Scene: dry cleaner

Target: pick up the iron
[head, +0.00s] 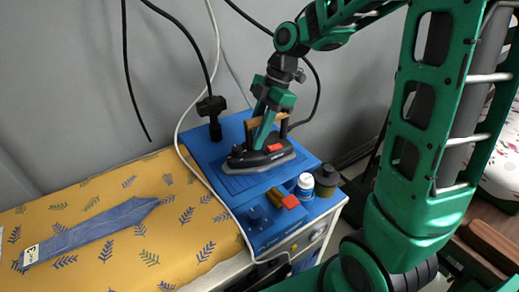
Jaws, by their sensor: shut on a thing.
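The iron (262,157) is dark with a red part on top and a light brown handle. It is on the blue rest (236,184) at the right end of the ironing board, and I cannot tell whether its sole touches the rest. My gripper (266,126) comes down from above and is shut on the iron's handle. The fingers partly hide the handle.
A yellow patterned ironing board (110,225) extends left, with a blue tie (90,231) on it. A white-capped bottle (305,184) and a dark bottle (327,178) stand close right of the iron. A pale cord (184,115) and a grey wall are behind.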

